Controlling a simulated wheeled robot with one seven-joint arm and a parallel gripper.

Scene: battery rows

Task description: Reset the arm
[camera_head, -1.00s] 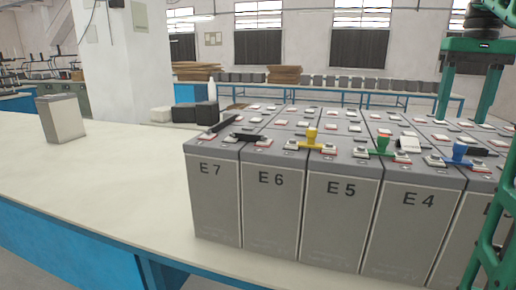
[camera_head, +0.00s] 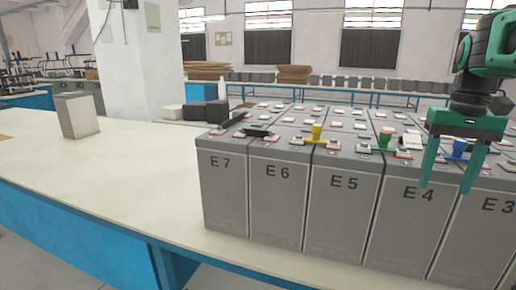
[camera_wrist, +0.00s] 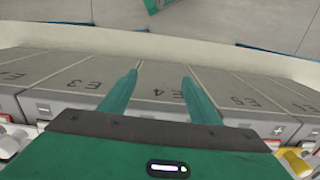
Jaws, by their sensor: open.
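My green gripper (camera_head: 449,188) hangs at the right of the head view with its two fingers apart and nothing between them. It is in front of the battery block, before the cells marked E4 (camera_head: 417,195) and E3 (camera_head: 490,207). In the wrist view my gripper (camera_wrist: 160,75) also shows spread and empty fingers, with the E4 face (camera_wrist: 158,92) between and beyond them. The grey battery cells stand in rows, with E7 (camera_head: 221,163), E6 (camera_head: 277,173) and E5 (camera_head: 344,183) to the left.
Yellow (camera_head: 316,133), green (camera_head: 385,138) and blue (camera_head: 459,147) connectors sit on the cell tops. A separate grey cell (camera_head: 77,115) stands at the left of the table (camera_head: 130,170). The table between it and the block is clear.

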